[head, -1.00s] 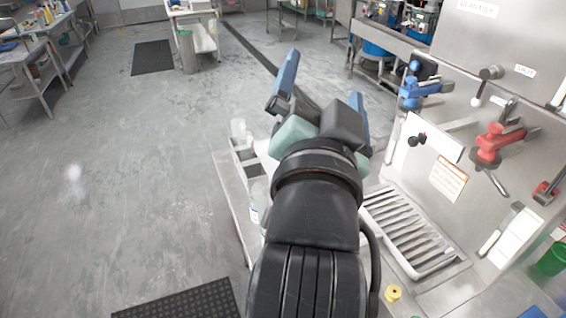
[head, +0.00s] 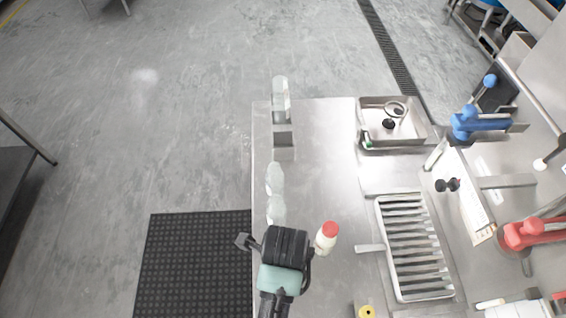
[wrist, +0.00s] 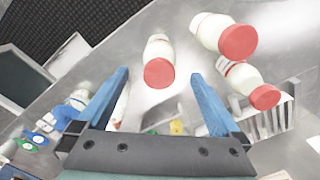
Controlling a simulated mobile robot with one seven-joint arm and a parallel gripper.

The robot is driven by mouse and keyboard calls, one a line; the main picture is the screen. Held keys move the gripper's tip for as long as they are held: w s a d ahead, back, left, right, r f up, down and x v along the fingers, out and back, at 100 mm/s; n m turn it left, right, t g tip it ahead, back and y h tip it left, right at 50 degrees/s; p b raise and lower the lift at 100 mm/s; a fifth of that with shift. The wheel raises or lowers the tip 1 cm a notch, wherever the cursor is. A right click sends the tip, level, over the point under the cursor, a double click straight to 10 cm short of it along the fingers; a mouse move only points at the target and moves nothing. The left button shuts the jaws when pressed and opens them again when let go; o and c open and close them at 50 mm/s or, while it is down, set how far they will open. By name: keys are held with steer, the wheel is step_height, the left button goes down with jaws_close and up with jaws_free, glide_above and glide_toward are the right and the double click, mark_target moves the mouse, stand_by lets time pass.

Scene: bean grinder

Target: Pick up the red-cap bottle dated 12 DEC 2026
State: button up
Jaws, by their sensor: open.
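In the wrist view I see three white bottles with red caps: one in the middle (wrist: 159,49), one at upper right (wrist: 205,28) and one at right (wrist: 240,76). No date is readable on any of them. My gripper (wrist: 158,75) is open, its two blue fingers apart. The middle bottle appears between the fingertips in the picture; I see no contact, and its distance is unclear. In the head view one red-cap bottle (head: 326,240) stands on the steel counter just right of my wrist, which hides the other two and the fingers.
The steel counter (head: 320,150) has a slatted drain tray (head: 412,245) at right and a sink (head: 392,127) behind. Clear containers (head: 276,180) line its left edge. A yellow-topped item (head: 367,312) is at the front. Red (head: 530,233) and blue (head: 475,124) handles project at right.

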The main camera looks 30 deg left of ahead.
step_height(320, 180, down, 3)
steer(key=shift+w+r, duration=0.1)
steer(key=shift+f+p, duration=0.65)
steer(key=shift+f, duration=1.95)
steer(key=shift+c, duration=0.2)
jaws_close()
